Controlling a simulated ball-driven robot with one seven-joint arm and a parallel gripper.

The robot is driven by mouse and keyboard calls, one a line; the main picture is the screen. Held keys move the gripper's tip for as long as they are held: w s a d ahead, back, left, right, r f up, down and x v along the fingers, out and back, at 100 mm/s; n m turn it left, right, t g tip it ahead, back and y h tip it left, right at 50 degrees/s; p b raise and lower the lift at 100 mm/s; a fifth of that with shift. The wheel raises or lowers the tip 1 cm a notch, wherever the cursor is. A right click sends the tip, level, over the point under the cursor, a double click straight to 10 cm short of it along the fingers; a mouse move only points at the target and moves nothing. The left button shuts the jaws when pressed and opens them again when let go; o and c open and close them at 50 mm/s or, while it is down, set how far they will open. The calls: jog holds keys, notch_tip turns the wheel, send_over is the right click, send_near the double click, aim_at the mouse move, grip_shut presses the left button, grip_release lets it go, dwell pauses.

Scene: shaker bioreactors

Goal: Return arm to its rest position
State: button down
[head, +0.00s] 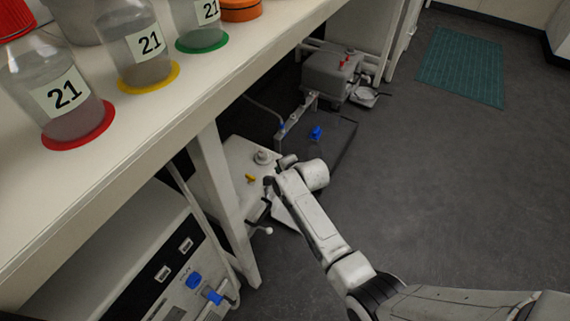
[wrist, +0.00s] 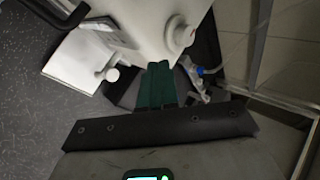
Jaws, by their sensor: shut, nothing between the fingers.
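My arm (head: 315,215) reaches from the lower right of the head view toward the floor-level equipment under the bench. Its far end is beside the white apparatus (head: 240,165), and the fingers are hard to make out there. In the wrist view my gripper (wrist: 158,70) shows as two green fingers side by side, shut with nothing between them. The fingertips point at the white body of the apparatus (wrist: 150,25); I cannot tell whether they touch it.
The bench (head: 200,95) carries bottles labelled 21 on red (head: 80,138), yellow (head: 150,83) and green (head: 203,46) rings. Its leg (head: 222,190) stands close left of my arm. A grey machine (head: 330,73) stands behind. Open floor (head: 440,170) lies right, with a green mat (head: 463,67).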

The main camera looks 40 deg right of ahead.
jog(key=p+v, duration=0.1)
jog(key=v, duration=0.2)
jog(key=shift+s+r, duration=0.1)
jog(key=shift+s, duration=0.05)
jog(key=shift+d, duration=0.1)
